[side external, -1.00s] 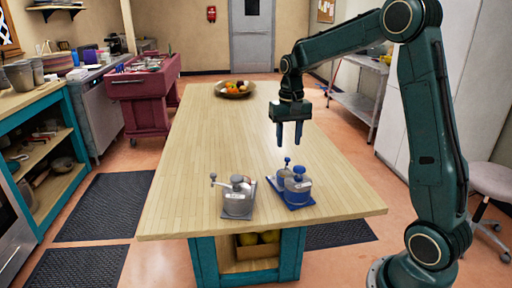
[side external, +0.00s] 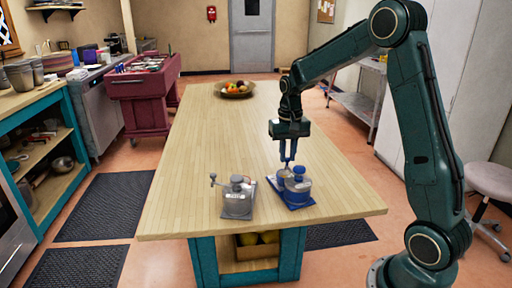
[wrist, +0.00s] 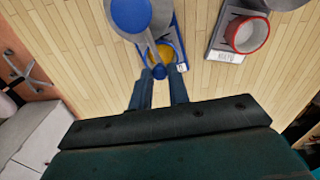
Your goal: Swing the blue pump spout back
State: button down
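The blue pump (side external: 299,189) stands on a blue base plate near the front right of the wooden counter. It shows at the top of the wrist view (wrist: 131,14). Its spout ends in a small blue knob (wrist: 159,71), with a yellow round surface (wrist: 165,52) just beyond it. My gripper (side external: 287,163) points down at the pump's far left side. In the wrist view its two blue fingers (wrist: 159,82) stand on either side of the knob and look closed onto it. In the side view the fingertips hide the spout end.
A grey pump (side external: 238,197) with a side spout stands left of the blue one; its grey plate and a red ring (wrist: 247,35) show in the wrist view. A fruit bowl (side external: 235,90) sits at the counter's far end. The middle of the counter is clear.

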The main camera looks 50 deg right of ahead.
jog(key=shift+a, duration=0.1)
dwell(0.3)
jog(key=a+n, duration=0.8)
jog(key=n, duration=0.7)
jog(key=shift+s+a, duration=0.2)
jog(key=shift+s, duration=0.2)
dwell(0.4)
jog(key=c, duration=1.3)
grip_release()
jog(key=shift+c, duration=0.2)
jog(key=shift+r, duration=0.1)
notch_tip(320, 180, up, 14)
